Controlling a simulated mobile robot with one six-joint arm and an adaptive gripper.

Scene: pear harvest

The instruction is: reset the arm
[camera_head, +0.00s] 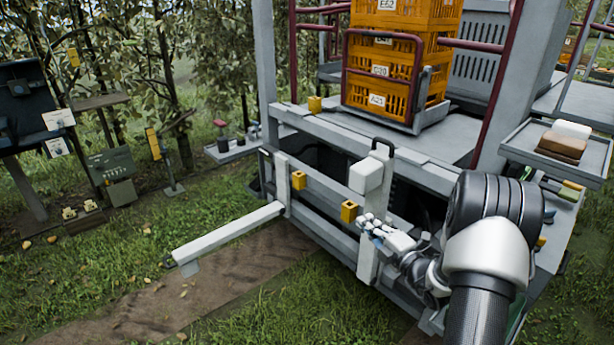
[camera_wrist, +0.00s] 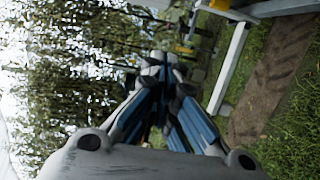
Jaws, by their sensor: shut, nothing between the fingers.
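My gripper (camera_head: 372,228) is in front of the grey machine frame (camera_head: 330,228) in the head view, close to a white upright post with a black handle on top. In the wrist view my gripper (camera_wrist: 160,62) points away from the camera, its blue-and-grey fingers drawn together at the tips. Nothing shows between the fingers. My arm comes in from the lower right of the head view. The wrist view is turned on its side, with trees behind the fingers. I cannot tell whether the fingertips touch the frame.
A yellow block (camera_head: 349,211) sits right beside my gripper. Orange crates (camera_head: 377,97) are stacked on the platform above. A white bar (camera_head: 228,233) juts left over the grass. A side tray (camera_head: 556,150) stands at right. Open grass and a dirt track lie at lower left.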

